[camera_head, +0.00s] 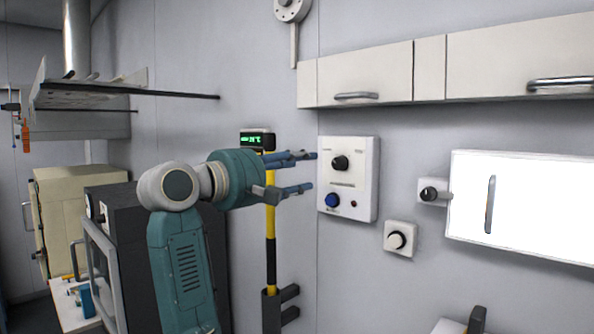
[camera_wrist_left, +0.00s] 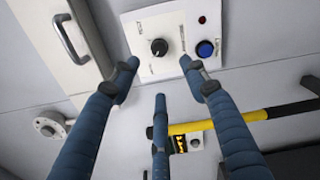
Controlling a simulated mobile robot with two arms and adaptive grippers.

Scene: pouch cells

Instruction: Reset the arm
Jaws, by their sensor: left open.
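My left arm rises from the bottom of the head view, and its left gripper (camera_head: 308,172) points right toward the wall. Its blue fingers are spread and empty. A white control panel (camera_head: 348,178) with a black knob (camera_head: 340,163), a blue button (camera_head: 332,200) and a small red light is on the wall just past the fingertips. In the left wrist view the fingers (camera_wrist_left: 158,78) are apart, with the panel (camera_wrist_left: 157,69) beyond them and the blue button (camera_wrist_left: 205,49) near one fingertip. I cannot tell whether any finger touches the panel. My right gripper is not in view.
A yellow and black pole (camera_head: 271,235) stands behind the gripper. Wall cabinets (camera_head: 380,75) hang above the panel. A small knob box (camera_head: 400,238) and a bright white panel (camera_head: 540,205) are to the right. Dark and beige appliances (camera_head: 70,200) stand at left.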

